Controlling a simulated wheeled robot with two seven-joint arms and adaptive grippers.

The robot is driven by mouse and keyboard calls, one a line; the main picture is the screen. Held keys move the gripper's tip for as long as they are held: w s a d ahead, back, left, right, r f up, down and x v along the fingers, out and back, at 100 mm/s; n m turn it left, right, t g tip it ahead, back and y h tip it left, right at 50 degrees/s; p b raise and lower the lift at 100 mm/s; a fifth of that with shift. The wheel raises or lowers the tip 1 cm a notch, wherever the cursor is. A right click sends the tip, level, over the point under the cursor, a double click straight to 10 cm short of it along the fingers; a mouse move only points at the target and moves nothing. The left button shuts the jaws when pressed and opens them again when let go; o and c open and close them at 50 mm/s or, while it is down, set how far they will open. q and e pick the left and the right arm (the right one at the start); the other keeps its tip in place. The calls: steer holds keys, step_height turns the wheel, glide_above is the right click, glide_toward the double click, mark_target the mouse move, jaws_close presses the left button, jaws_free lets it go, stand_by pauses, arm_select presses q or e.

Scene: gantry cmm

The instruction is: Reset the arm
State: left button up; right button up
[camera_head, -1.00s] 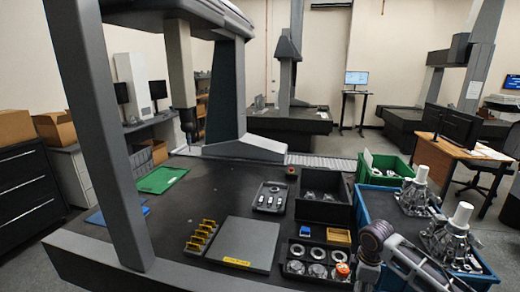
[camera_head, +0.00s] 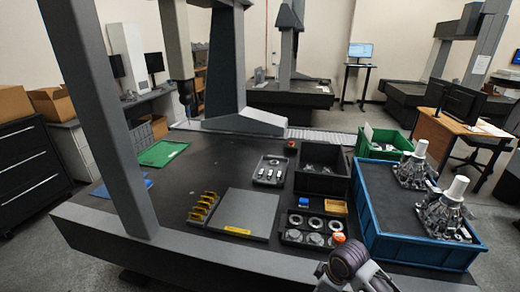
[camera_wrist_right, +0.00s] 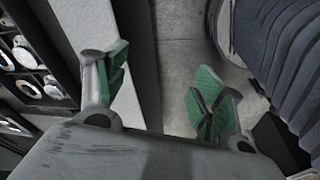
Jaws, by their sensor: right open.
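My right arm comes in at the bottom of the head view, in front of the table's near edge; its gripper is not clear there. In the right wrist view my right gripper (camera_wrist_right: 160,90) is open, with green pads on both fingers and nothing between them. It hangs over the table's edge and the grey floor (camera_wrist_right: 183,60). My left gripper is not in view.
The dark table (camera_head: 200,180) holds a blue crate (camera_head: 420,252) with metal parts at right, a black bin (camera_head: 322,184), a tray of rings (camera_head: 310,229), a grey plate (camera_head: 235,213) and yellow blocks (camera_head: 202,207). A gantry post (camera_head: 100,120) stands at left.

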steer(key=shift+s+d+r+m+t+h, duration=0.8)
steer(key=shift+s+d+m, duration=0.9)
steer(key=shift+s+m, duration=3.8)
steer(key=s+f+n+g, duration=0.1)
steer(key=s+f, duration=0.1)
steer(key=f, duration=1.4)
steer(key=s+f+n, duration=0.1)
steer(key=s+f, duration=0.1)
steer(key=f, duration=1.4)
steer(key=s+d+f, duration=0.3)
steer(key=s+f, duration=0.7)
steer(key=s+d+f+g, duration=0.1)
steer(key=s+d+f, duration=0.2)
steer(key=s+f, duration=0.7)
steer(key=shift+s+d+f, duration=0.25)
steer(key=shift+s+f, duration=0.15)
steer(key=shift+s, duration=0.4)
